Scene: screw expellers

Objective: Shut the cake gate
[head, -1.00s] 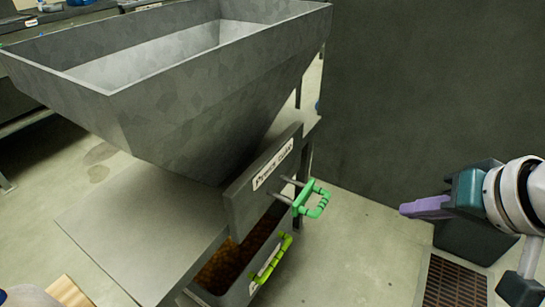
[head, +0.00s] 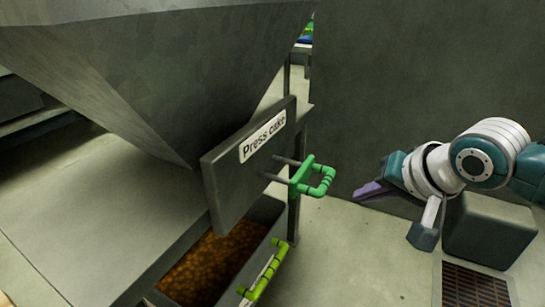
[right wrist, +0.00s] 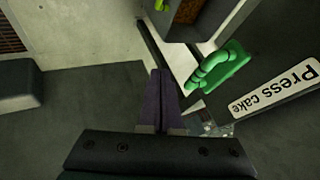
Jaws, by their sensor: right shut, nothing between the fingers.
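The cake gate (head: 225,190) is a grey plate labelled "Press cake" below the hopper, with a green handle (head: 313,178) sticking out on two rods. The gate stands raised above an open bin (head: 172,262) of brown cake. In the right wrist view the green handle (right wrist: 222,68) is just beyond and right of my fingertips, and the label (right wrist: 275,88) reads upside down. My right gripper (head: 368,192) is shut and empty, to the right of the handle and apart from it. Its purple fingers also show in the right wrist view (right wrist: 162,100). My left gripper is out of view.
The large grey hopper (head: 150,70) fills the upper left. The bin has a yellow-green handle (head: 263,275) at its front. A dark box (head: 488,230) and a floor grate (head: 474,285) lie at the right. A dark wall (head: 430,70) stands behind.

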